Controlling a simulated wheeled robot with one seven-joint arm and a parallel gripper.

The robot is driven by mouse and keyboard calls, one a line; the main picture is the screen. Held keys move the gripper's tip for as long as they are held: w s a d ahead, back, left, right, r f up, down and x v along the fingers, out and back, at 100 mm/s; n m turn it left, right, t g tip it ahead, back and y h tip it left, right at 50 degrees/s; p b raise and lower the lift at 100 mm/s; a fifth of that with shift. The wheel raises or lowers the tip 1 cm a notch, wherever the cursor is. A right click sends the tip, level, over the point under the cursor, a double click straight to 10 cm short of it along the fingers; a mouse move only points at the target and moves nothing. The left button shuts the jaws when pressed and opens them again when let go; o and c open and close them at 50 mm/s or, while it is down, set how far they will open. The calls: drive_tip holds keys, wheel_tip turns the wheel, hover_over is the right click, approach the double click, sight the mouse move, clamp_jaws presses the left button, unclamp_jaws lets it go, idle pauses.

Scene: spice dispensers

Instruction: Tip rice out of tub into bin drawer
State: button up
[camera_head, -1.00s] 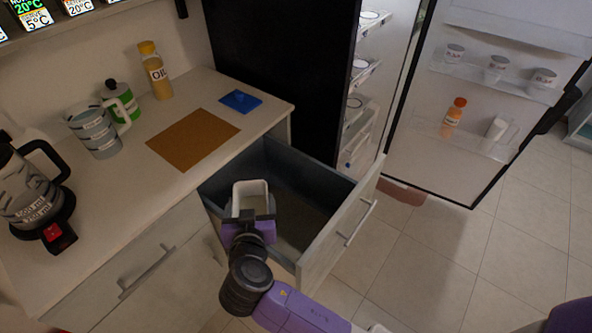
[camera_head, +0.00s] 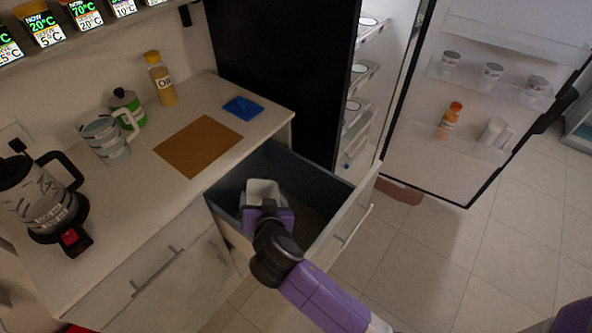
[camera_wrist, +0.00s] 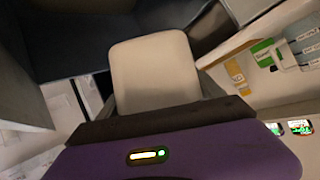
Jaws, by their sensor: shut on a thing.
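A white tub (camera_head: 263,190) is held in my gripper (camera_head: 267,205) over the open drawer (camera_head: 343,224). In the wrist view the tub (camera_wrist: 155,72) shows its pale outer face, and the dark jaws (camera_wrist: 160,117) are shut on it. The tub's inside is not clear, and I cannot make out any rice. The drawer has dark inner walls and a pale front with a bar handle, pulled out below the counter. The drawer's floor is partly hidden by my arm and the tub.
The counter (camera_head: 160,200) holds a brown mat (camera_head: 198,146), a blue item (camera_head: 244,107), an oil bottle (camera_head: 160,78), a grey mug (camera_head: 105,139), a green container (camera_head: 128,107) and a kettle (camera_head: 42,200). The open fridge door (camera_head: 470,140) stands at the right.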

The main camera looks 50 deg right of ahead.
sight(270, 182)
drive_tip(key=shift+s+d+r+m+y+p, duration=0.25)
drive_tip(key=shift+d+r+y+p, duration=0.3)
drive_tip(key=shift+p, duration=0.45)
drive_tip(key=shift+s+d+r+m+y+p, duration=0.1)
drive_tip(key=shift+d+r+m+y+p, duration=0.25)
drive_tip(key=shift+d+p, duration=0.5)
drive_tip(key=shift+s+d+r+m+y+p, duration=0.15)
drive_tip(key=shift+d+r+m+y+p, duration=0.35)
drive_tip(key=shift+p, duration=0.4)
drive_tip(key=shift+s+d+r+m+t+y, duration=0.2)
drive_tip(key=shift+d+r+m+t+y, duration=0.4)
drive_tip(key=shift+d+m+y, duration=0.4)
drive_tip(key=shift+s+d+r+m+y+b, duration=0.25)
drive_tip(key=shift+d+r+m+y+b, duration=0.5)
drive_tip(key=shift+y+b, duration=0.5)
drive_tip(key=shift+s+d+r+m+t+y+p, duration=0.2)
drive_tip(key=shift+d+m+t+y, duration=0.1)
drive_tip(key=shift+d, duration=0.2)
drive_tip(key=shift+s+d+r+m+t+y+p, duration=0.15)
drive_tip(key=shift+d+t+y, duration=0.1)
drive_tip(key=shift+d, duration=0.25)
drive_tip(key=shift+d+m+t+y+p, duration=0.3)
drive_tip(key=shift+d+m+t+y, duration=0.05)
drive_tip(key=shift+d+m+y, duration=0.4)
